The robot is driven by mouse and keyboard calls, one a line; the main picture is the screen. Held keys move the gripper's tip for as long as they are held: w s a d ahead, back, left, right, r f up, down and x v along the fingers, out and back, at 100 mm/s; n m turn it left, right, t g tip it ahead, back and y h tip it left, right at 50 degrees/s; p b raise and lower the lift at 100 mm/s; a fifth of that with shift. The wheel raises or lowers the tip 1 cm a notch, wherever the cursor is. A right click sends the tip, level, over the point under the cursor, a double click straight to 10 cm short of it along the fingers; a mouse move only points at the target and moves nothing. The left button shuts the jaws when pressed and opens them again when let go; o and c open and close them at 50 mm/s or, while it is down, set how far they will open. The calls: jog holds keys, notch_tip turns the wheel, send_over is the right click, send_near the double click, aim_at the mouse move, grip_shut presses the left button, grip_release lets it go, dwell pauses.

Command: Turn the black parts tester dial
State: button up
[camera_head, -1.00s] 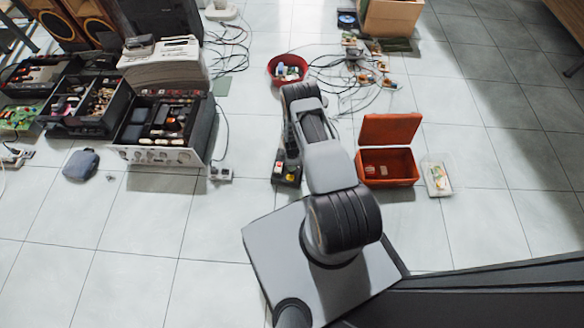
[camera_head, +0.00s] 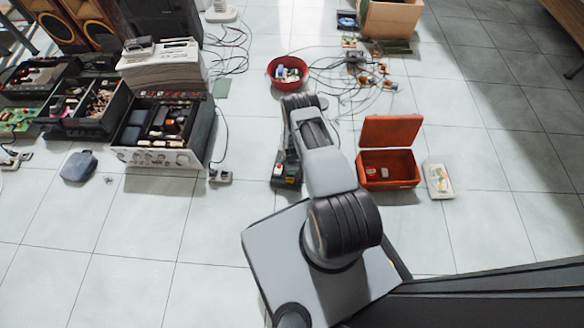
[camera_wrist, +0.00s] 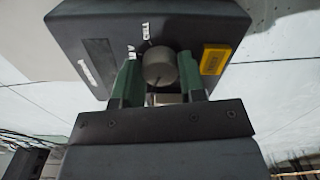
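The black parts tester (camera_wrist: 215,22) fills the top of the wrist view, with a dark window at left, small white labels and a yellow label at right. Its round grey dial (camera_wrist: 158,66) has a dark pointer line. My gripper (camera_wrist: 158,75) has its two green fingers apart, one on each side of the dial. Whether they touch it cannot be told. In the head view the tester (camera_head: 287,182) lies on the floor at the end of my arm, partly covered by it; the dial is hidden there.
A red bowl (camera_head: 288,72) and loose cables lie beyond. Equipment, including a parts-filled case (camera_head: 160,135), crowds the left. Floor between that case and the tester is mostly clear.

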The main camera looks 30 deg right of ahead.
jog(key=shift+c, duration=0.6)
jog(key=m+b, duration=0.1)
jog(key=m, duration=0.2)
jog(key=shift+s+f+b, duration=0.1)
jog(key=shift+f+b, duration=0.05)
jog(key=shift+b, duration=0.25)
jog(key=m+b, duration=0.1)
jog(key=m, duration=0.4)
jog(key=shift+m+b, duration=0.3)
jog(key=shift+b, duration=0.1)
